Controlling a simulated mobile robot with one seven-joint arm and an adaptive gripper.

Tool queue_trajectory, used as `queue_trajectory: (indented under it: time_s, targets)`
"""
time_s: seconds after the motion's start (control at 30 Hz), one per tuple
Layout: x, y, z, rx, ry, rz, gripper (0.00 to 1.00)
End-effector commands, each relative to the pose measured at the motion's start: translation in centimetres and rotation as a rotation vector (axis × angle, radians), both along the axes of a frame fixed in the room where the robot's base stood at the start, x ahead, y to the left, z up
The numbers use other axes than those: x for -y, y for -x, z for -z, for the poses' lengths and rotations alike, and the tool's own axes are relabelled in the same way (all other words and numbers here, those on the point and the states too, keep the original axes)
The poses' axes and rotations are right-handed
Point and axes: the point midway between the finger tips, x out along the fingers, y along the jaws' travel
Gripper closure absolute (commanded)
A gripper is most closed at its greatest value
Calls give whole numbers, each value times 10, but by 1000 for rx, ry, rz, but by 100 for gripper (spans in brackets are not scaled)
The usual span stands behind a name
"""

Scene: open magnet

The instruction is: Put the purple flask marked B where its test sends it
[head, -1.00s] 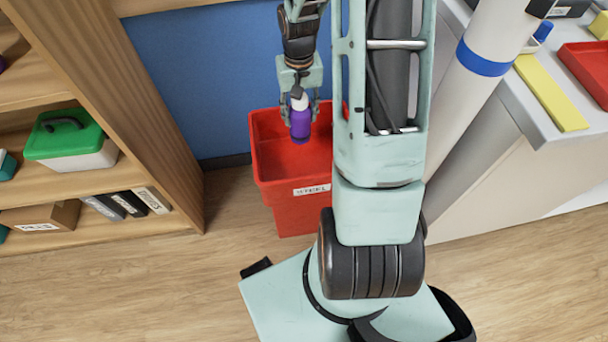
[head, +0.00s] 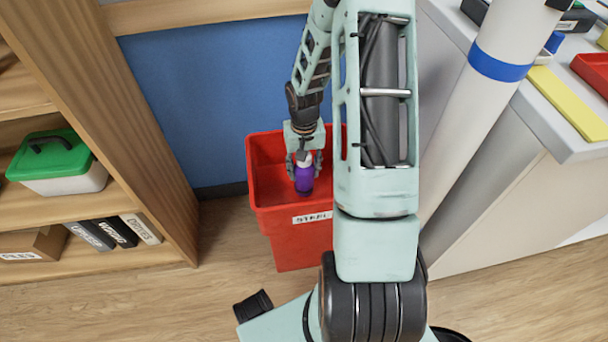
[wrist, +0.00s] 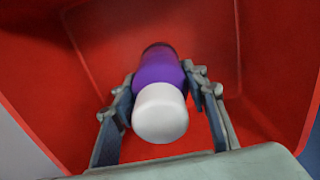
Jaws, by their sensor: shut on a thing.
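The purple flask (head: 304,181) with a white cap is held upright in my gripper (head: 304,169). It hangs over the open mouth of the red bin (head: 316,240); in the head view I cannot tell how deep it sits relative to the rim. In the wrist view the flask (wrist: 160,95) shows its white cap towards the camera, between both fingers of my gripper (wrist: 165,95), with red bin walls (wrist: 265,60) around it. The bin bears a white label whose word I read only partly, beginning "STE". No letter B shows on the flask.
A wooden shelf (head: 150,130) stands at the left with a green-lidded box (head: 60,165) and several binders (head: 120,232). A white post with a blue band (head: 498,65) and a counter (head: 560,130) stand at the right. A blue panel (head: 210,90) is behind the bin.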

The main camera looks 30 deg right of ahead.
Motion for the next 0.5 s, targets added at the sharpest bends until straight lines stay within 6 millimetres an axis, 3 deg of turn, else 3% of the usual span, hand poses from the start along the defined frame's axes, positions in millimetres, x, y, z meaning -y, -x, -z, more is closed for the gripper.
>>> queue_trajectory:
  time_s: [0.1, 0.47, 0.5]
  targets:
    - [0, 0, 16, 0, 0, -1, 95]
    - [0, 0, 19, 1, 1, -1, 95]
    - [0, 0, 18, 1, 0, -1, 55]
